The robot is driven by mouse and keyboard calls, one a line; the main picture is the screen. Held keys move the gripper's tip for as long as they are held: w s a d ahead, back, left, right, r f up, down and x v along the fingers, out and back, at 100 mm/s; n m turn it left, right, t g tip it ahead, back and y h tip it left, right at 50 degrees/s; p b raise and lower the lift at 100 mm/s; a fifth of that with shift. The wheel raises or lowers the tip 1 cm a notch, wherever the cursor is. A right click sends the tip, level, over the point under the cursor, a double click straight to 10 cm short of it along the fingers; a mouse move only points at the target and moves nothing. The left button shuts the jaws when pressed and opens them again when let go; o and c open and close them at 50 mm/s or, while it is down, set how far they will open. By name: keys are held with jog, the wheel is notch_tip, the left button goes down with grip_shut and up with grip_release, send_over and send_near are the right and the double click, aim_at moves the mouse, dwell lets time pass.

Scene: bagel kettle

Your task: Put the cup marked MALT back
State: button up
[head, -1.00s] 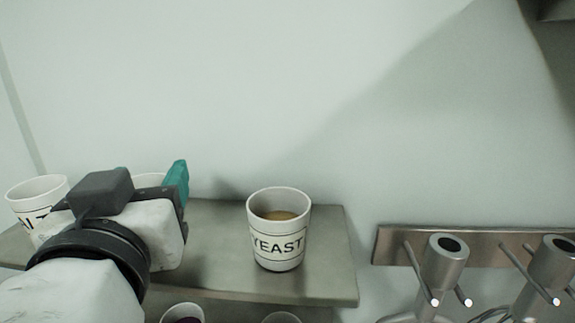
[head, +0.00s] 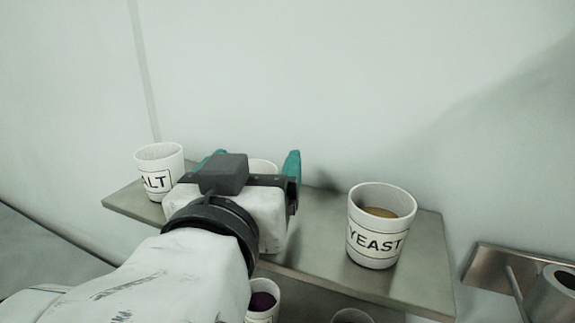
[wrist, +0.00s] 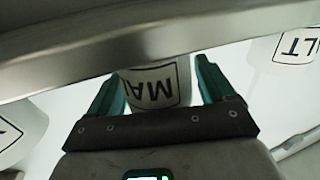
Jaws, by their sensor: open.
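A white cup with the letters MA showing (wrist: 152,86) appears between my gripper's two teal fingers in the wrist view. Its rim also shows in the head view (head: 263,166), mostly hidden behind my gripper (head: 250,165). The gripper is open, with a finger on either side of the cup; I cannot tell whether either touches it. A second white cup, its label showing ALT (head: 155,172), stands at the left on the metal shelf (head: 325,215); its first letter is hidden. In the wrist view this cup (wrist: 297,46) is at the upper right.
A white YEAST cup (head: 378,240) with brown contents stands right of my gripper on the shelf. A cup with purple contents (head: 262,302) and another cup rim (head: 352,316) show below the shelf. Metal fittings (head: 535,280) are at the far right. The wall is close behind.

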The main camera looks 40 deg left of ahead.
jog(key=shift+r, duration=0.3)
jog(key=b+v, duration=0.2)
jog(key=v, duration=1)
jog(key=shift+f+b, duration=0.2)
jog(key=shift+b, duration=0.15)
jog(key=shift+o, duration=0.3)
